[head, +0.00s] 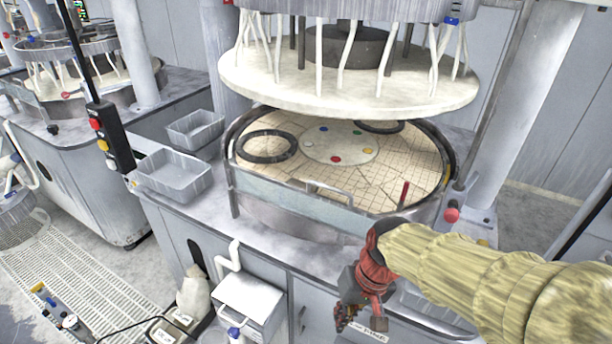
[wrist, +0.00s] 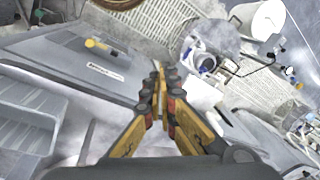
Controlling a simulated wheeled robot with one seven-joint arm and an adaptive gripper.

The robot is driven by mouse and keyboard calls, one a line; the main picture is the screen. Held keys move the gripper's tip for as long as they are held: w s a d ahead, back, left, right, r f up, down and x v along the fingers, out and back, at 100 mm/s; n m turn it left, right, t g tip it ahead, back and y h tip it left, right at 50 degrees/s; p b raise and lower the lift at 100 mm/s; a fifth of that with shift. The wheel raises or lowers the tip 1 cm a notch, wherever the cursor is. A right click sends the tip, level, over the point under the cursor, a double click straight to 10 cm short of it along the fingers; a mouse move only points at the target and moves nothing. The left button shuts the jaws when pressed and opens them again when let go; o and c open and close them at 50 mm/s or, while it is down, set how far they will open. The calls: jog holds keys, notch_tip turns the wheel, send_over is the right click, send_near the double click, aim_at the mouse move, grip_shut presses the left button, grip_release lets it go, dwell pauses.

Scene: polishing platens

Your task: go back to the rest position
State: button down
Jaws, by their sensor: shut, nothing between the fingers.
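My gripper (head: 358,318) hangs at the lower right of the head view, in front of the polishing machine's front edge and pointing down. The red wrist joint and my yellow-sleeved arm lead off to the right. In the wrist view my gripper (wrist: 162,95) shows yellow fingers with dark pads, closed together and empty. It is clear of the round platen (head: 400,180), which lies behind it under the raised upper plate (head: 350,95).
Two grey trays (head: 172,186) stand on the worktop left of the platen. A red knob (head: 452,214) is near the right column. A white box (head: 248,298) and a pale jug (head: 194,294) are below the front edge.

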jog(key=s+d+r+m+t+h+b, duration=0.1)
jog(key=s+d+r+t+b, duration=0.1)
jog(key=d, duration=0.4)
jog(key=s+d+r+t+h+b, duration=0.1)
jog(key=d+r+t+b, duration=0.2)
jog(key=d, duration=0.3)
jog(key=shift+s+d+r+m, duration=0.15)
jog(key=shift+s+r+m, duration=0.25)
jog(key=shift+r, duration=0.4)
